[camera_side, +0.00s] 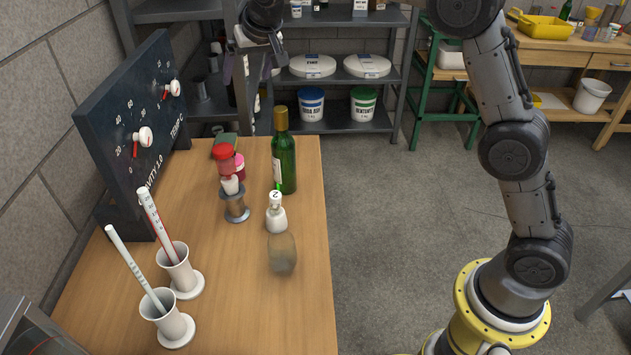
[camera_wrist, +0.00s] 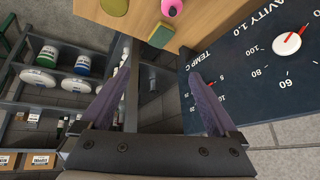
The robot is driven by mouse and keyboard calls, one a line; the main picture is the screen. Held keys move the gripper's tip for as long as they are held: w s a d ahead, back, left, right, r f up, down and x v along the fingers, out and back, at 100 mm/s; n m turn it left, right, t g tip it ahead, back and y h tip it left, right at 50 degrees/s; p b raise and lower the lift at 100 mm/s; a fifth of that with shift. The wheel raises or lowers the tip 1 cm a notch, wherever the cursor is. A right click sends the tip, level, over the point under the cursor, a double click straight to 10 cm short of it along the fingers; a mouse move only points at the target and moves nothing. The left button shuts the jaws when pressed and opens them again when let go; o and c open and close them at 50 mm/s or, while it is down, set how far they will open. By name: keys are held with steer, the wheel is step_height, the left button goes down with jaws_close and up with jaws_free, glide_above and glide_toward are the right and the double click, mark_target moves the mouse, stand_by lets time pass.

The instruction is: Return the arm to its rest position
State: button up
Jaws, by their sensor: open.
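My gripper (camera_side: 252,68) is raised at the top of the side view, above the far end of the wooden table (camera_side: 230,310). It is open and empty. In the wrist view its two fingers (camera_wrist: 158,80) are spread apart with nothing between them. My arm rises from its yellow base at the lower right and reaches across the top of the picture, partly out of frame.
A dark dial board (camera_side: 135,125) stands along the table's left. A green bottle (camera_side: 287,165), a small white bottle (camera_side: 276,218), a glass jar (camera_side: 282,255), a red-topped stack (camera_side: 224,160) and two white cylinders (camera_side: 172,325) holding rods stand upright. Shelves (camera_side: 345,122) stand behind.

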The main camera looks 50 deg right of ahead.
steer(key=s+d+r, duration=0.2)
steer(key=s+r, duration=0.2)
steer(key=s, duration=0.4)
steer(key=s+d+r+t, duration=0.1)
steer(key=s+r, duration=0.2)
steer(key=s, duration=0.5)
steer(key=s+d+r, duration=0.2)
steer(key=s+r, duration=0.2)
steer(key=s, duration=0.4)
steer(key=s+f+n+g, duration=0.1)
steer(key=s+f+n, duration=0.1)
steer(key=s+f, duration=0.5)
steer(key=s+f+n+g+y, duration=0.1)
steer(key=s+f, duration=0.6)
steer(key=s, duration=0.6)
steer(key=shift+s+a+f+n, duration=0.2)
steer(key=shift+s+f+n, duration=0.05)
steer(key=shift+f+n, duration=0.15)
